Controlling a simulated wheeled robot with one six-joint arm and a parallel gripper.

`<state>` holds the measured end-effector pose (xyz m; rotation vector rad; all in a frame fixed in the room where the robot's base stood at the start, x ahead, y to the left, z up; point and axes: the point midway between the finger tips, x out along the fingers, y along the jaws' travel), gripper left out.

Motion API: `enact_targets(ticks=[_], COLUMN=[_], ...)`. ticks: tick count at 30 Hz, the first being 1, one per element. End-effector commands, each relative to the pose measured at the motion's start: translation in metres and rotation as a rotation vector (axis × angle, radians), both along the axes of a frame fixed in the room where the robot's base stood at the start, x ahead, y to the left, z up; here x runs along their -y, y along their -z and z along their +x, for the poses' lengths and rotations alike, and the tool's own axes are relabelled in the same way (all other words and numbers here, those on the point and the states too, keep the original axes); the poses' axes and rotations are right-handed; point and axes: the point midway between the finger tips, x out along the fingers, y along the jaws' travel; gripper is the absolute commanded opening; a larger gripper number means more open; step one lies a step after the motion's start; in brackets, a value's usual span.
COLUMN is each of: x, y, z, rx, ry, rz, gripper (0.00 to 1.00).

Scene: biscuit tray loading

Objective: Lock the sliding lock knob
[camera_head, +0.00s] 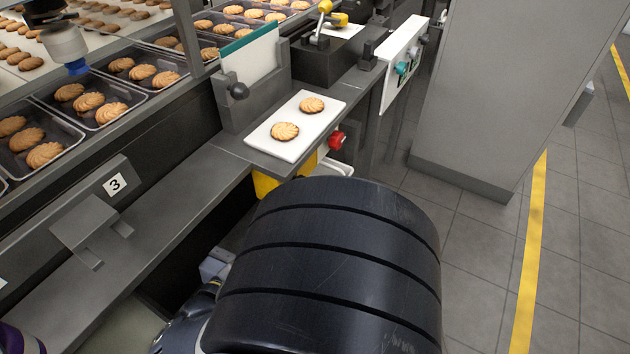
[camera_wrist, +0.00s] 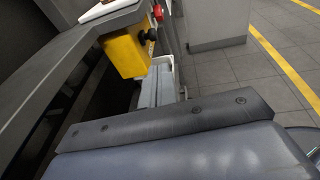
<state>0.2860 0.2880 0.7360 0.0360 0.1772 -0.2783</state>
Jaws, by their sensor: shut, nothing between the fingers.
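I cannot tell for certain which part is the sliding lock knob. A dark round knob (camera_head: 238,90) sits on the grey bracket beside a white and teal panel in the head view. A red knob (camera_head: 337,139) is at the right side of the counter end, and shows in the wrist view (camera_wrist: 158,13) beside a black knob (camera_wrist: 149,35) near a yellow block (camera_wrist: 126,52). My gripper's fingers do not show in either view. My large dark ribbed arm part covers the lower middle of the head view. A grey bolted part fills the bottom of the wrist view.
A white board (camera_head: 297,124) with two biscuits lies on the counter end. Black trays of biscuits (camera_head: 117,111) line the left. A lever device (camera_head: 325,22) and a white panel (camera_head: 402,60) with knobs stand behind. A grey cabinet (camera_head: 500,80) is right; tiled floor is clear.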

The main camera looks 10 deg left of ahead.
Motion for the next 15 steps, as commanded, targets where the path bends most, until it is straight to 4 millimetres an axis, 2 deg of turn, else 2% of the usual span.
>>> enact_targets(ticks=[4, 15], x=[-0.0105, -0.0101], y=[-0.0031, -0.0026], z=[-0.0058, -0.0042], rx=[0.021, 0.022], ry=[-0.039, -0.040], rz=[-0.018, -0.018], gripper=[0.00, 0.00])
